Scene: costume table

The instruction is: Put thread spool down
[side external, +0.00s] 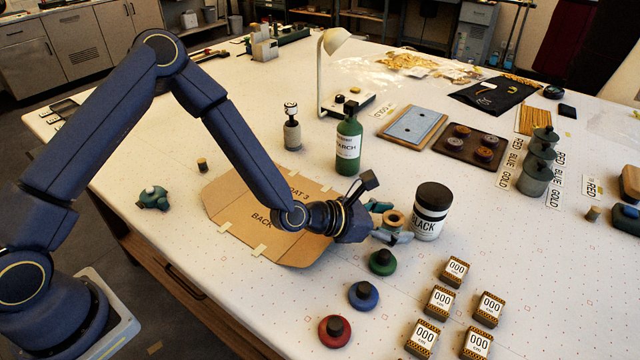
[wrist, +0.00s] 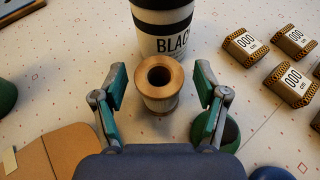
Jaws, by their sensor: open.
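A wooden thread spool (side external: 393,218) stands upright on the table, close in front of the black-and-white jar. In the wrist view the spool (wrist: 159,84) shows its round top and dark centre hole. My gripper (side external: 387,223) is low at the table around the spool. In the wrist view my gripper (wrist: 160,95) is open, with one teal-padded finger on each side of the spool and a visible gap on both sides. In that view the spool lies between the fingertips, touching neither.
The jar (side external: 431,212) labelled "BLACK" stands just behind the spool. Green (side external: 383,262), blue (side external: 363,294) and red (side external: 334,330) round knobbed pieces lie in front. Several "000" boxes (side external: 440,301) sit front right. A cardboard pattern piece (side external: 240,205) lies under my arm.

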